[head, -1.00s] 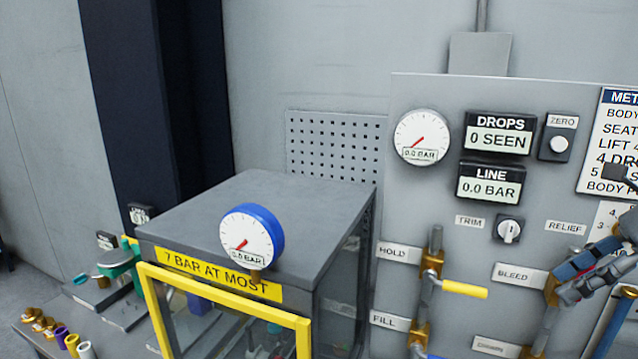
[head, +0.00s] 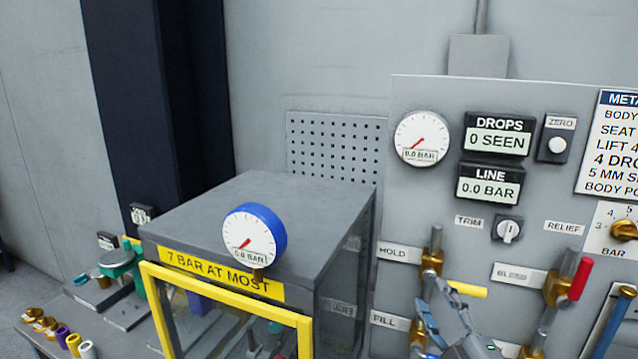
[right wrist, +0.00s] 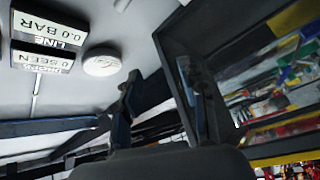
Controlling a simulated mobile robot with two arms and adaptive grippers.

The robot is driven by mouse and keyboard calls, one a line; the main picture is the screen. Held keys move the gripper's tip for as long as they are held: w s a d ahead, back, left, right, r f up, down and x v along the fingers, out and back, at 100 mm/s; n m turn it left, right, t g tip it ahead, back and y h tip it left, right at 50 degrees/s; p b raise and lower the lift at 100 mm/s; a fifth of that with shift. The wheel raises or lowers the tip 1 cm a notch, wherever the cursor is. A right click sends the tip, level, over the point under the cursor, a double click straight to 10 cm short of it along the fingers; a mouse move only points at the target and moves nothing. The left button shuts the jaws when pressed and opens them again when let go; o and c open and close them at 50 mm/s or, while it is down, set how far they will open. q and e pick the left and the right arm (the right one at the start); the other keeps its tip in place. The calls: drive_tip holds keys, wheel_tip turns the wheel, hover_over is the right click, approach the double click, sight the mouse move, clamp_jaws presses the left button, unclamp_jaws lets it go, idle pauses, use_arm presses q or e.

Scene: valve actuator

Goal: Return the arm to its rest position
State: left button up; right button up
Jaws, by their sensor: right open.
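In the right wrist view the two fingers (right wrist: 158,100) stand apart, with the panel displays behind at the upper left. The bleed valve's red handle (head: 581,279) is clear of the gripper and stands tilted upward. My left gripper is not in the head view.
A grey test box (head: 262,188) with a yellow-framed window and blue-rimmed gauge (head: 250,240) stands left of the panel (head: 450,90). The line display (head: 489,185) reads 0.0 bar. Several small fittings (head: 62,335) lie on the bench at the lower left.

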drive_tip(key=s+d+f+m+g+h, duration=0.1)
drive_tip(key=s+f+m+g+h, duration=0.15)
drive_tip(key=f, duration=0.35)
drive_tip(key=s+d+f+m+g+h, duration=0.2)
drive_tip(key=f+m, duration=0.2)
drive_tip(key=f, duration=0.3)
drive_tip(key=s+a+f+m+g, duration=0.1)
drive_tip(key=s+f+m+g, duration=0.2)
drive_tip(key=s+f+g, duration=0.65)
drive_tip(key=s+a+f+m+g, duration=0.25)
drive_tip(key=s+f, duration=0.45)
drive_tip(key=s, duration=0.8)
wheel_tip(320, 180, down, 35)
drive_tip(key=s+d+g+b, duration=0.1)
drive_tip(key=s+b, duration=0.1)
drive_tip(key=b, duration=0.6)
drive_tip(key=s+d+f+b, duration=0.1)
drive_tip(key=s+f+b, duration=0.2)
drive_tip(key=s+f, duration=0.5)
drive_tip(key=s+d+f+g+b, duration=0.1)
drive_tip(key=s+d+f+b, duration=0.1)
drive_tip(key=s+f, duration=0.6)
wheel_tip(320, 180, down, 5)
drive_tip(key=shift+f+b, duration=0.15)
drive_tip(key=shift+b, duration=0.5)
